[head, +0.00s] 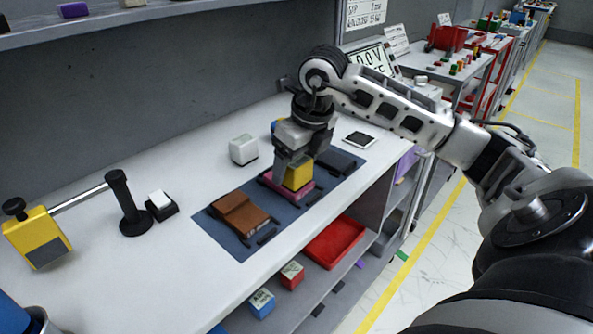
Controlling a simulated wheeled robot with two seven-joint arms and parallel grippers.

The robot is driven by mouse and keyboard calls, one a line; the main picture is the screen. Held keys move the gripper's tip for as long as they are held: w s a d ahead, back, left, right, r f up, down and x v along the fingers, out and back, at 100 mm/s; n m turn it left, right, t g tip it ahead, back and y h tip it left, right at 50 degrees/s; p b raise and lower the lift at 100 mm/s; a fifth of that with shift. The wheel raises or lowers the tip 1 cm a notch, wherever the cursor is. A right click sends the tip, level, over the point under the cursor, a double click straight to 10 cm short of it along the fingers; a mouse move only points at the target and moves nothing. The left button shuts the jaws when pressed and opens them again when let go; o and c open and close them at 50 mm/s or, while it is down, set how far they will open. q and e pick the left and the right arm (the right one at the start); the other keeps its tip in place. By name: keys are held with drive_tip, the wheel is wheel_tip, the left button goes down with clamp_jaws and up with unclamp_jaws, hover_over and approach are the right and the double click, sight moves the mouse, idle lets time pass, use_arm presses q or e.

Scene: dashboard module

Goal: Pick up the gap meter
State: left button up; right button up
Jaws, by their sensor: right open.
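No object in the head view is labelled as the gap meter, so I cannot tell for certain which one it is. A small yellow block (297,176) sits on a magenta module (306,188) on the blue mat (226,244). My right gripper (287,172) is directly above, pointing down, with its open fingers at the yellow block; the fingers hide part of it. I cannot tell whether they touch it. A larger yellow device (35,238) with a black knob stands at the left of the white workbench (160,285). My left gripper is not in view.
A brown module (240,214) and a dark module (338,162) flank the magenta one on the mat. A white block (243,150) stands behind. A black post (126,203) stands left. A red tray (338,242) lies on the shelf below.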

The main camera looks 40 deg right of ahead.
drive_tip(key=shift+x, duration=0.95)
drive_tip(key=shift+c, duration=0.3)
drive_tip(key=c, duration=1.2)
drive_tip(key=shift+r, duration=0.1)
